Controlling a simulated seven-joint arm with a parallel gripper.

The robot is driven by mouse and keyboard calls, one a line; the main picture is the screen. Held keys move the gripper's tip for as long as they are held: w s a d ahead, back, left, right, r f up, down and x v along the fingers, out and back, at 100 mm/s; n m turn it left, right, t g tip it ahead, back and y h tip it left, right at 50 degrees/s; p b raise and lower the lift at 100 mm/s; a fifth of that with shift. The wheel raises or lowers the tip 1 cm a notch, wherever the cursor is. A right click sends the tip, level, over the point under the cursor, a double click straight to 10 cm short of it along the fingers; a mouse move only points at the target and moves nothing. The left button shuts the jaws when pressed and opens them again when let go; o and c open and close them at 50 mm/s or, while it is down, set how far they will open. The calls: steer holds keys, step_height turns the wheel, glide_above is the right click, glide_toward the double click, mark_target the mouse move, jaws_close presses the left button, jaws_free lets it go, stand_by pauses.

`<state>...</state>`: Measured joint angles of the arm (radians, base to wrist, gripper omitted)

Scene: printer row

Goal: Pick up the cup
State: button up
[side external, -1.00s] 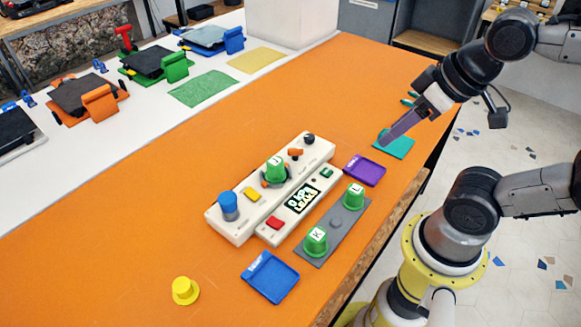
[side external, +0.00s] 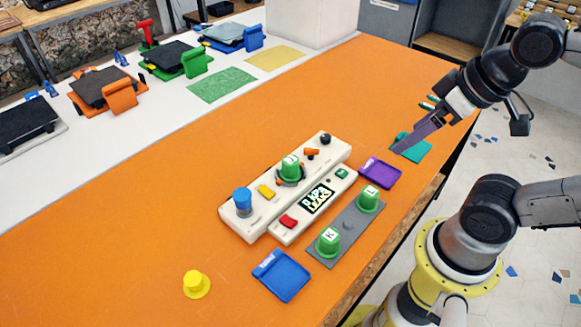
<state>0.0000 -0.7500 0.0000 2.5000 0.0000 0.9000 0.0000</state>
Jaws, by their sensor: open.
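Several cups are in view, all upside down. A yellow cup (side external: 196,285) sits alone on the orange table at the front left. Two green cups stand on a grey strip: one marked K (side external: 328,242) and one marked L (side external: 369,199). Another green cup (side external: 290,168) and a blue cup (side external: 242,201) are on the white machine (side external: 325,155). My gripper (side external: 400,150) is open, with its purple-grey fingers over the teal pad (side external: 415,149) at the right, away from every cup. The gap between the fingers is seen edge-on, and nothing shows in it.
A blue tray (side external: 281,276) and a purple tray (side external: 380,173) lie near the grey strip (side external: 347,225). Printers line the white bench at the back left, with a green mat (side external: 221,85) and a yellow mat (side external: 275,60). The orange table's left side is clear.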

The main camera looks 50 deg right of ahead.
steer(key=w+r+m, duration=0.5)
steer(key=w+m, duration=0.2)
steer(key=m, duration=0.3)
steer(key=m+g, duration=0.5)
steer(key=m, duration=0.1)
glide_above(290, 160)
step_height(290, 160, down, 9)
steer(key=shift+g, duration=0.3)
steer(key=f, duration=1)
steer(key=shift+s+d+f, duration=0.15)
steer(key=shift+s, duration=0.05)
steer(key=shift+w+f, duration=0.2)
steer(key=shift+f, duration=2.8)
jaws_close()
